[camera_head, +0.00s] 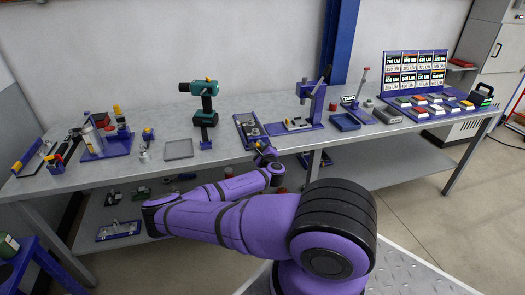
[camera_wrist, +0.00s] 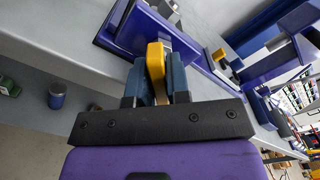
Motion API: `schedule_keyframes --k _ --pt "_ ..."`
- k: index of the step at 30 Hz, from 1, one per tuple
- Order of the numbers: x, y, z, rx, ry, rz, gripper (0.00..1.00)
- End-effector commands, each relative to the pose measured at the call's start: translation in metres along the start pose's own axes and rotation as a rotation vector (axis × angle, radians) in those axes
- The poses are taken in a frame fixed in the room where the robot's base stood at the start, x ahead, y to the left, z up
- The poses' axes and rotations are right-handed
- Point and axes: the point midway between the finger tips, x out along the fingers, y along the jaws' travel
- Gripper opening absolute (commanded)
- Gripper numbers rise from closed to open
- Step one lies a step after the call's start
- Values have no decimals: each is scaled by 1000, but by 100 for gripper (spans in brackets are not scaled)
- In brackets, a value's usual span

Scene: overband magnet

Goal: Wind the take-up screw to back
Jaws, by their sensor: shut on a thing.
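My gripper (camera_wrist: 156,78) is shut on a yellow handle (camera_wrist: 155,56), which stands between its two fingers in the wrist view. The handle is at the near end of a blue-framed unit (camera_wrist: 187,50), which I take for the overband magnet with its take-up screw. In the head view my gripper (camera_head: 264,151) is at the bench's front edge, at the near end of this blue frame (camera_head: 240,122). The screw's shaft and thread are hidden by the fingers and frame, so its position along its travel cannot be told.
The grey bench (camera_head: 225,153) carries a teal drill-like tool (camera_head: 206,103) and a grey tray (camera_head: 178,149) to the left. A blue press-like stand (camera_head: 315,103) is close on the right. A lower shelf (camera_head: 375,163) runs underneath.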

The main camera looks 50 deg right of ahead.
Motion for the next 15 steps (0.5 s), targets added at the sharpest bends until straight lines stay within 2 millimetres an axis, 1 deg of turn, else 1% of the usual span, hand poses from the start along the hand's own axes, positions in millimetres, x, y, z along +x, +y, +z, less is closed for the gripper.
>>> schedule_keyframes --k 4,6,9,15 --pt "0 1 0 -75 -1 4 0" --pt "0 1 0 -158 -2 3 0" --pt "0 0 0 -220 -1 0 0" --pt "0 0 0 -243 0 0 0"
